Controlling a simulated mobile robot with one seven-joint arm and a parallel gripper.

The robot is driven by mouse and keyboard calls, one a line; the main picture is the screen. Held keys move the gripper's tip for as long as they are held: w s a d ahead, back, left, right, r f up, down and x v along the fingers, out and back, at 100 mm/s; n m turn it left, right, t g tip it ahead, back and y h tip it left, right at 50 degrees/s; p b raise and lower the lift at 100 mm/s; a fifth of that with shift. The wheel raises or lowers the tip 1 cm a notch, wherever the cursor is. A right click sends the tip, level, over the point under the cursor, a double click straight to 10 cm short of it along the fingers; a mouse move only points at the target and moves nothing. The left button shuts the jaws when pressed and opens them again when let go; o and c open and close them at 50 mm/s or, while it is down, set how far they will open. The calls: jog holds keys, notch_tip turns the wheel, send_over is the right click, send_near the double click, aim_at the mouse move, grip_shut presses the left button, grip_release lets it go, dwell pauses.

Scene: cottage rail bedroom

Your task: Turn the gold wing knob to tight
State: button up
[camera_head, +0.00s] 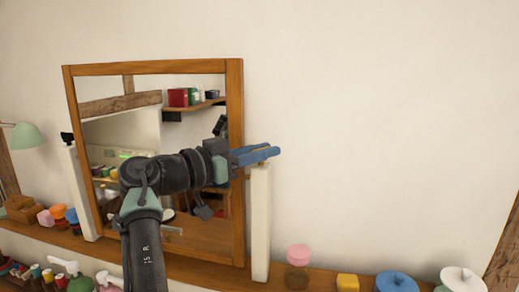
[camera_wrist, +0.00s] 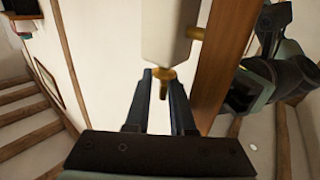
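The gold wing knob (camera_wrist: 165,75) shows in the wrist view, below the end of a cream post (camera_wrist: 166,30) beside the wooden mirror frame (camera_wrist: 225,60). In the head view my gripper (camera_head: 272,153) is at the top of the right cream post (camera_head: 260,225), in front of the mirror's right edge. The fingers hide the knob there. No tightness mark is visible.
The tilted mirror (camera_head: 235,110) stands on a wooden shelf (camera_head: 190,268) against a pale wall. A pink-lidded jar (camera_head: 298,255), a yellow block (camera_head: 347,282) and a blue-lidded pot (camera_head: 396,282) stand right of the post. The wall right of my gripper is clear.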

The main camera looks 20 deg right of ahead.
jog(key=shift+w+a+r+n+t+p, duration=0.1)
jog(key=shift+r+n+t+p, duration=0.15)
jog(key=shift+n+t+p, duration=0.25)
jog(key=shift+r+n+t+y+p, duration=0.1)
jog(key=shift+n+t+y+p, duration=0.2)
jog(key=shift+t+y+p, duration=0.4)
jog(key=n+t+y+p, duration=0.1)
jog(key=n+t+p, duration=0.1)
jog(key=p, duration=0.2)
jog(key=shift+t+p, duration=0.3)
jog(key=shift+t, duration=0.1)
jog(key=n+t+y+p, duration=0.1)
jog(key=p, duration=0.2)
jog(key=shift+t+y, duration=0.3)
jog(key=n+t+y+p, duration=0.1)
jog(key=p, duration=0.4)
jog(key=shift+n+y, duration=0.3)
jog(key=shift+n, duration=0.1)
